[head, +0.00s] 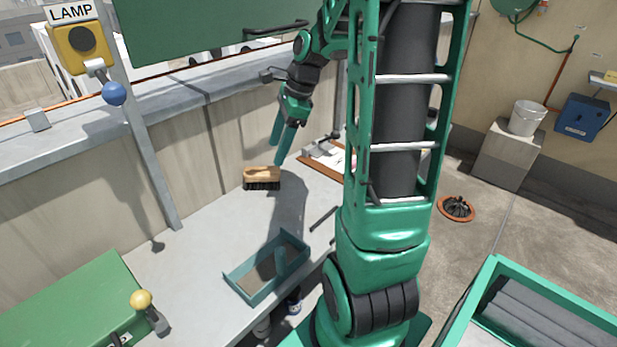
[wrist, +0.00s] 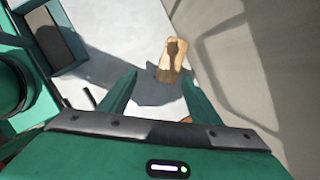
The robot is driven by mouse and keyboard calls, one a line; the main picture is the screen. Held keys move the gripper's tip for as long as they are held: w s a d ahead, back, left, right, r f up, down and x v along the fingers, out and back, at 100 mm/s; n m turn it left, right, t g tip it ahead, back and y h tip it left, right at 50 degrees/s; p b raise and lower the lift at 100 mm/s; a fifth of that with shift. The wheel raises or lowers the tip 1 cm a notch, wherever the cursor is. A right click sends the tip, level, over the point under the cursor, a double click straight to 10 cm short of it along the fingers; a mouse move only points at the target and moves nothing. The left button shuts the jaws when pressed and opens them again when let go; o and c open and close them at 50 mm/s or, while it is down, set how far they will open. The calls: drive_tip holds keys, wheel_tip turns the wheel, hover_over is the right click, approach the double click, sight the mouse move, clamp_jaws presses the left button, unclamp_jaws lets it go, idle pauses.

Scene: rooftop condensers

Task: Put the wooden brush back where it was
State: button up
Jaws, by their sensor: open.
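The wooden brush (head: 262,176) has a tan wooden back and dark bristles. In the head view it stands bristles down on the grey bench top (head: 200,250), close to the parapet wall. My gripper (head: 279,153) is open and empty, above and slightly right of the brush, fingers pointing down. In the wrist view the brush (wrist: 172,62) lies ahead of my fingertips (wrist: 160,78), toward the right finger, and nothing is between the fingers.
A teal tray (head: 240,290) sits at the bench's front edge, with a thin dark rod (head: 323,219) near it. A clipboard (head: 325,160) lies behind my gripper. A green box (head: 75,305) with a yellow-knobbed lever stands left. The lamp switch post (head: 150,150) rises at the wall.

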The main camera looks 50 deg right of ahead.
drive_tip(key=s+a+n+g+h, duration=0.1)
drive_tip(key=s+a+n, duration=0.1)
drive_tip(key=s+n, duration=0.7)
drive_tip(key=s+a+n+g+h, duration=0.1)
drive_tip(key=s+a+n+g, duration=0.1)
drive_tip(key=s+n, duration=0.7)
drive_tip(key=s+a, duration=0.1)
drive_tip(key=s, duration=0.4)
drive_tip(key=shift+s+h, duration=0.15)
drive_tip(key=shift+h, duration=0.15)
drive_tip(key=shift+a+f, duration=0.1)
drive_tip(key=shift+w+f, duration=0.2)
drive_tip(key=shift+w, duration=0.45)
